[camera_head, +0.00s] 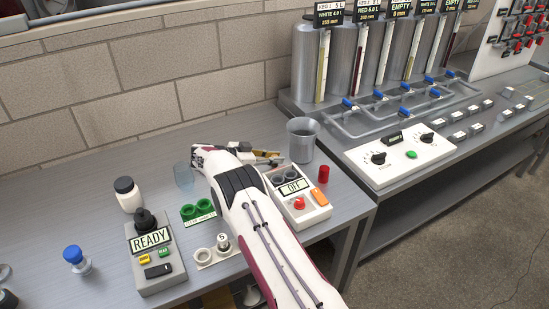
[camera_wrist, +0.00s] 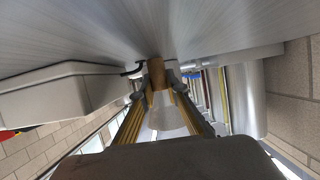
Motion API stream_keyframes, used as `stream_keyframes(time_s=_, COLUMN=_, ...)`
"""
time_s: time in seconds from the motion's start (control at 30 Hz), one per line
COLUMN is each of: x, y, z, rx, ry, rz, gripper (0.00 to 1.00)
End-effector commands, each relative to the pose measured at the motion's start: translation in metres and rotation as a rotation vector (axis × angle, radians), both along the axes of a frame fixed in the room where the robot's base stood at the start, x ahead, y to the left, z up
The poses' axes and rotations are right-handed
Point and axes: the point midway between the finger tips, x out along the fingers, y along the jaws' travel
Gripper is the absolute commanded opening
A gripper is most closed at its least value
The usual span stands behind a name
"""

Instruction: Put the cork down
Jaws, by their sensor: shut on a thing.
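My gripper (camera_head: 272,157) is low over the bench, pointing right toward a steel beaker (camera_head: 301,140). In the wrist view, its gold-sided fingers (camera_wrist: 157,88) are shut on a small brown cork (camera_wrist: 156,70) at their tips. The cork is close to the grey benchtop (camera_wrist: 150,25), which fills the top of that view; I cannot tell whether it touches. In the head view the cork cannot be made out clearly.
A white box with an OFF display (camera_head: 294,187) stands close beside my gripper, and a red cylinder (camera_head: 324,174) behind its right corner. A clear glass (camera_head: 184,177), green holder (camera_head: 198,211) and READY device (camera_head: 152,255) stand left.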

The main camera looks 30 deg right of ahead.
Motion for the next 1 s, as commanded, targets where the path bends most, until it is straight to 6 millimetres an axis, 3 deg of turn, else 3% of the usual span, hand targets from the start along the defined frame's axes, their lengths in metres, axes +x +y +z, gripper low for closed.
stream_keyframes(time_s=0.17, x=0.0, y=0.0, z=-0.003, rx=0.0, ry=0.0, rz=0.0, gripper=0.09)
stream_keyframes(time_s=0.27, x=0.0, y=0.0, z=-0.003, rx=0.0, ry=0.0, rz=0.0, gripper=0.31)
stream_keyframes(time_s=0.77, x=0.0, y=0.0, z=0.001, rx=0.0, ry=0.0, rz=0.0, gripper=0.31)
stream_keyframes(time_s=1.0, x=0.0, y=0.021, z=0.009, rx=0.0, ry=-0.001, rz=0.003, gripper=0.31)
